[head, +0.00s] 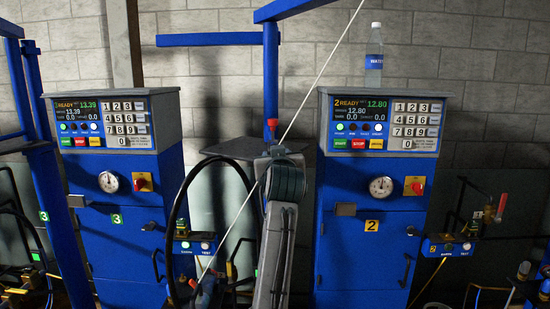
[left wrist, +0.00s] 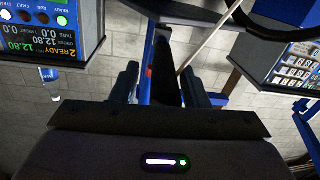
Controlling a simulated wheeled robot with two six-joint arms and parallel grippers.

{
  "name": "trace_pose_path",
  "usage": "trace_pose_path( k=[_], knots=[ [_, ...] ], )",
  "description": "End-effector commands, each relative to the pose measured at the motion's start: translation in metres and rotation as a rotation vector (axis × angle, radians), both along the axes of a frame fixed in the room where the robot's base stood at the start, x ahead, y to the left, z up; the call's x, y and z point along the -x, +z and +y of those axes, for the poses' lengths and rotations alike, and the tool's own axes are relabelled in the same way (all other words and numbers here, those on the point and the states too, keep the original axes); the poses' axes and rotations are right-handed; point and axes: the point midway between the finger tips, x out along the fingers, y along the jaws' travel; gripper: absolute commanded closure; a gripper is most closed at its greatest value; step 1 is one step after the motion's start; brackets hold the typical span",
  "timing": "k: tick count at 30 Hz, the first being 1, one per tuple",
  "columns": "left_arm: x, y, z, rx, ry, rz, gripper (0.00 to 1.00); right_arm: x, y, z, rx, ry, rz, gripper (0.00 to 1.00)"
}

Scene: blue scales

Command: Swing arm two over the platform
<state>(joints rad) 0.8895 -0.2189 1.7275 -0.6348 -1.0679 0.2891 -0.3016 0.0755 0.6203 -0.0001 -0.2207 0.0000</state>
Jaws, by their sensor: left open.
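A blue post (head: 271,85) stands between the two scale cabinets, with blue beams (head: 210,39) near its top. I cannot tell which part is arm two. A small red piece (head: 271,125) shows just above the wrist. The platform cannot be made out surely. My right gripper is out of view.
The scale 2 cabinet (head: 366,220) stands on the right with a water bottle (head: 374,60) on top. A black hose (head: 172,220) loops beside my arm. A red handle (head: 501,205) is at far right.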

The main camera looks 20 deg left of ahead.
Motion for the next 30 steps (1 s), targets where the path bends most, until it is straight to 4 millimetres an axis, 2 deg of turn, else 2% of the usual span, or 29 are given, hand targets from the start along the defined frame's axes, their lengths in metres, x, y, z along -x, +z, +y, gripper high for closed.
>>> trace_pose_path(
  k=[11,14,23,30],
  knots=[
    [0.004,-0.002,-0.002,0.0,0.0,0.001,0.55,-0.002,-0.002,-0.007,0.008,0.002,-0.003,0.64],
    [0.015,-0.004,-0.008,0.002,-0.002,-0.001,0.55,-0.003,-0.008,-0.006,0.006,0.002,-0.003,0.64],
    [0.077,-0.006,-0.035,0.005,-0.004,0.0,0.55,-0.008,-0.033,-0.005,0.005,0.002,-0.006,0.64],
    [0.076,-0.006,-0.035,-0.002,0.0,0.001,0.55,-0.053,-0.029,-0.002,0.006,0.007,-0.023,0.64]
  ],
)
